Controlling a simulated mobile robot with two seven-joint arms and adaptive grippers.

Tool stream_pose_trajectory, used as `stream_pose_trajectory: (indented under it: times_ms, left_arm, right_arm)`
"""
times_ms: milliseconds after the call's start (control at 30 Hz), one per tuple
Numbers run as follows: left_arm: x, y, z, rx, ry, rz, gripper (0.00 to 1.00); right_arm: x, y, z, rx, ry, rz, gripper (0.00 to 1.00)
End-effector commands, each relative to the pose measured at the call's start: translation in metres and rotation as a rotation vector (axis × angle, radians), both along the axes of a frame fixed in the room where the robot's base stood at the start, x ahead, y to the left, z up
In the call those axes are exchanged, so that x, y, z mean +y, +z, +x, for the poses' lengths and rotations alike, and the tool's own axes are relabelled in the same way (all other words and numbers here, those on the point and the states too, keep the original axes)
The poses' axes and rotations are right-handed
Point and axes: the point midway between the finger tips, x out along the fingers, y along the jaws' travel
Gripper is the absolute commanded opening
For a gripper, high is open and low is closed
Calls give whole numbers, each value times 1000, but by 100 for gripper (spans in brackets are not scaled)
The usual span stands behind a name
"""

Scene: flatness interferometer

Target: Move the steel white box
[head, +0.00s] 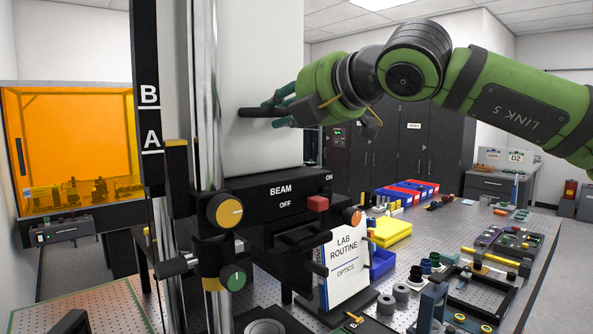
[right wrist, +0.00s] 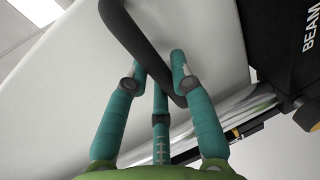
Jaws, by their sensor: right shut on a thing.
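The steel white box (head: 260,60) is a tall pale block at the upper middle of the head view, behind a chrome post. A black bar handle (head: 256,113) sticks out on its face. My right gripper (head: 275,108) reaches in from the right and is shut on this handle. In the right wrist view, the teal fingers (right wrist: 160,75) close around the black curved handle (right wrist: 140,45), with the white face (right wrist: 215,40) behind it. The top of the box is cut off. My left gripper is not in view.
A black BEAM panel (head: 290,188) with knobs and a red button sits just below the box. A LAB ROUTINE binder (head: 348,262), yellow blocks (head: 390,232) and optics parts stand on the perforated table. An orange enclosure (head: 70,140) is at left.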

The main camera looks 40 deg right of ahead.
Motion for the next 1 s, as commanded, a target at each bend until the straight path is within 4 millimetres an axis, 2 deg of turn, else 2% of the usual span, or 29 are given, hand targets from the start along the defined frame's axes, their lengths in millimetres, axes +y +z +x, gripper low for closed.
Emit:
stream_pose_trajectory:
  times_ms: [33,500,1000]
  left_arm:
    - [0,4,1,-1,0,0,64]
    - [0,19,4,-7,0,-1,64]
    - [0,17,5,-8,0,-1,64]
  right_arm:
    - [-1,12,-1,-19,-1,0,0]
    - [-1,38,-2,-24,-1,0,0]
    - [0,34,-1,-16,0,-1,0]
